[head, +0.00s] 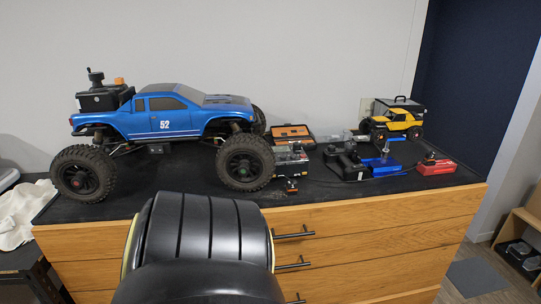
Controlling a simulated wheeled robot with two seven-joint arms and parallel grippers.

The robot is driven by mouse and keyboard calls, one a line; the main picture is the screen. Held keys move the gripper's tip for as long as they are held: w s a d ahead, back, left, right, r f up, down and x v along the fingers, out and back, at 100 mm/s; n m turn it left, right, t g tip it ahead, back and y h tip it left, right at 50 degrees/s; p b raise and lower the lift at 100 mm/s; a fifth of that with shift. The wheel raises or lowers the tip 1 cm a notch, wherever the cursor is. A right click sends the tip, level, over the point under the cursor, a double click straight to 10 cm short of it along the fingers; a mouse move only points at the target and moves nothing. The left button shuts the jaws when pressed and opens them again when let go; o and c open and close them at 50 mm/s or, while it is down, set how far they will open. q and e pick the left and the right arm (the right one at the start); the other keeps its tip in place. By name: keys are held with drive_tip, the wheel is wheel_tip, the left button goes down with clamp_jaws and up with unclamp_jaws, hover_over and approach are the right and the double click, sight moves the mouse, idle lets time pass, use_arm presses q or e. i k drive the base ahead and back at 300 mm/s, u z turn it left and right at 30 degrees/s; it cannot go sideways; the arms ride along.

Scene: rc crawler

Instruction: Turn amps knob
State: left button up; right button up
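No knob can be made out clearly as the amps knob at this size. Several small devices stand on the right half of the dark cabinet top. A red box (436,168) with a small black part on top sits near the right end. A blue box (384,167) sits to its left. A dark-and-clear device (290,160) stands just right of the blue truck, with a small black-and-orange item (291,185) in front of it. Neither of my grippers is in view.
A large blue toy truck (165,118) fills the left of the cabinet top (190,192). A black controller (345,162), an orange-edged case (292,131) and a yellow toy car (396,121) stand at right. Drawer handles (294,232) project in front. White cloth (18,215) lies left.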

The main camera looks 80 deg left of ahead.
sight(296, 144)
drive_tip(key=u, duration=1.55)
drive_tip(key=k, duration=0.2)
drive_tip(key=u, duration=0.8)
drive_tip(key=i, duration=0.45)
